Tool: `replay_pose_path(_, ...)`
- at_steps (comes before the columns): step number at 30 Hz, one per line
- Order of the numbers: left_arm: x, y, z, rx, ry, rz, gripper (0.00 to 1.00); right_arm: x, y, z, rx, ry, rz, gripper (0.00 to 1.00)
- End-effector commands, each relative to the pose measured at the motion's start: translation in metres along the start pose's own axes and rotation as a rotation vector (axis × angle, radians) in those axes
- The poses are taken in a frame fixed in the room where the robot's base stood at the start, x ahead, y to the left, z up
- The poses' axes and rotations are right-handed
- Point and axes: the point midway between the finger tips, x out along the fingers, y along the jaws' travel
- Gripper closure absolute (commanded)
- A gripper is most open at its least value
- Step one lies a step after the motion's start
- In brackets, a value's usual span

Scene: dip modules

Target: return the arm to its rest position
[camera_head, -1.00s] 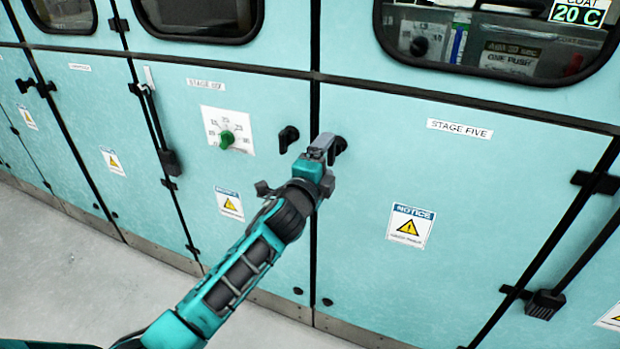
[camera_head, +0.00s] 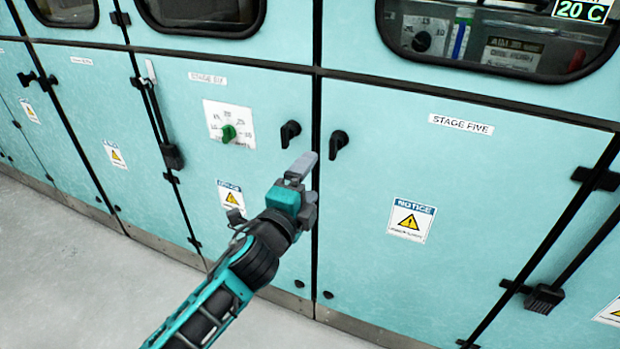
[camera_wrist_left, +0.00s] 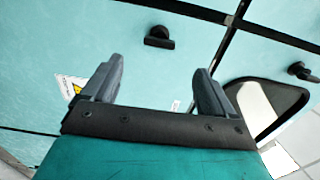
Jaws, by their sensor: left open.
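My left gripper (camera_head: 300,170) reaches in from the lower left in the head view, in front of the seam between the stage six and stage five doors. It holds nothing and sits just below the two black door handles. In the left wrist view its two grey fingers (camera_wrist_left: 155,88) stand wide apart with nothing between them. The stage five door's black handle (camera_head: 338,144) is clear of the gripper. The stage six door's black handle (camera_head: 290,133) is just up and left of it. One black handle (camera_wrist_left: 159,37) shows beyond the fingers in the wrist view. My right gripper is out of view.
The teal cabinet wall fills the head view, with a green dial knob (camera_head: 229,133) on the stage six door. Black hinges and rods (camera_head: 545,298) stick out at right. A bare grey floor (camera_head: 60,265) lies at lower left.

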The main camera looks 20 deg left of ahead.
Motion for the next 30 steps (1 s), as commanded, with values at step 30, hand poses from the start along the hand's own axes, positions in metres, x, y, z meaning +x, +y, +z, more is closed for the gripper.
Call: replay_pose_path(30,-0.204,0.198,-0.021,-1.42,-0.338,0.591,0.13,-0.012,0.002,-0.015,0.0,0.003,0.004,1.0)
